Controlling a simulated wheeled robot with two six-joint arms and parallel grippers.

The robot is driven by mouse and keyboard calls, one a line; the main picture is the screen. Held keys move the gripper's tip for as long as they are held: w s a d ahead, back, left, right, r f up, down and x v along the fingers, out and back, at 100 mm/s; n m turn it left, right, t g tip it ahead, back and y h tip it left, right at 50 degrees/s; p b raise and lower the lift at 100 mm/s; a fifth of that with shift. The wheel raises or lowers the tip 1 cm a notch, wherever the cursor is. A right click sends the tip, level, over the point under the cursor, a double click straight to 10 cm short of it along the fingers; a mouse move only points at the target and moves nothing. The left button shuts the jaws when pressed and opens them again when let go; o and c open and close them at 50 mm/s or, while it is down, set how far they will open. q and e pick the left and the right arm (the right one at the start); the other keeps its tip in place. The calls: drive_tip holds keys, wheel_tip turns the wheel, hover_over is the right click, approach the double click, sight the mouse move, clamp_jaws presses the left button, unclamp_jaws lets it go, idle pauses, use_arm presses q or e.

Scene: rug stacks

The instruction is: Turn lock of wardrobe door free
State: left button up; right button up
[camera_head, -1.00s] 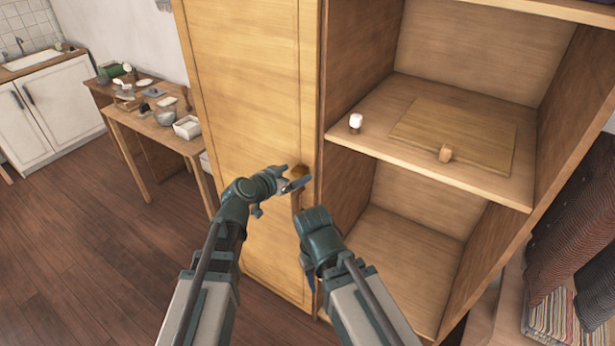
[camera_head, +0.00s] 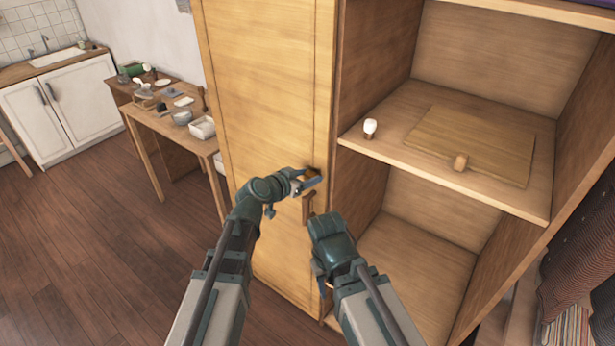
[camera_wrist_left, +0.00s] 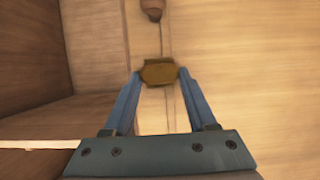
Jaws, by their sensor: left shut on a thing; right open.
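The wardrobe door (camera_head: 265,110) is a tall light-wood panel, upright beside open shelves. Its brass-coloured lock (camera_wrist_left: 158,72) sits between the two blue fingers of my left gripper (camera_wrist_left: 158,78) in the left wrist view. In the head view, my left gripper (camera_head: 309,181) is at the door's right edge, shut on the lock and covering most of it. A brown wooden handle (camera_head: 308,208) is on the door just below. My right gripper (camera_head: 326,296) is open and empty, low in front of the wardrobe; its fingers are mostly hidden behind its wrist.
A cluttered side table (camera_head: 150,120) stands at the left. Wooden floor (camera_head: 90,240) is clear at lower left. Stacked rugs (camera_head: 580,260) are at right.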

use_arm(q)
drive_tip(key=n+h, duration=0.1)
drive_tip(key=n+g+h+b, duration=0.1)
drive_tip(key=shift+w+a+f+n, duration=0.2)
drive_tip(key=shift+n, duration=0.2)
drive_tip(key=n+h+b, duration=0.1)
drive_tip(key=n+b, duration=0.1)
drive_tip(key=n, duration=0.1)
drive_tip(key=shift+w+a+f+g+h, duration=0.1)
drive_tip(key=shift+a+f+g+h, duration=0.1)
drive_tip(key=shift+g+h, duration=0.15)
drive_tip(key=n+h+b, duration=0.1)
drive_tip(key=n+b, duration=0.1)
drive_tip(key=n+h+b, duration=0.1)
drive_tip(key=n+b, duration=0.1)
drive_tip(key=shift+f+h, duration=0.25)
drive_tip(key=shift+f, duration=0.05)
drive_tip(key=shift+n+h+b, duration=0.7)
drive_tip(key=shift+n+b, duration=0.65)
drive_tip(key=shift+n, duration=0.45)
drive_tip(key=o, duration=1.4)
drive_tip(key=shift+w, duration=0.1)
drive_tip(key=shift+c, duration=0.2)
drive_tip(key=shift+a, duration=0.1)
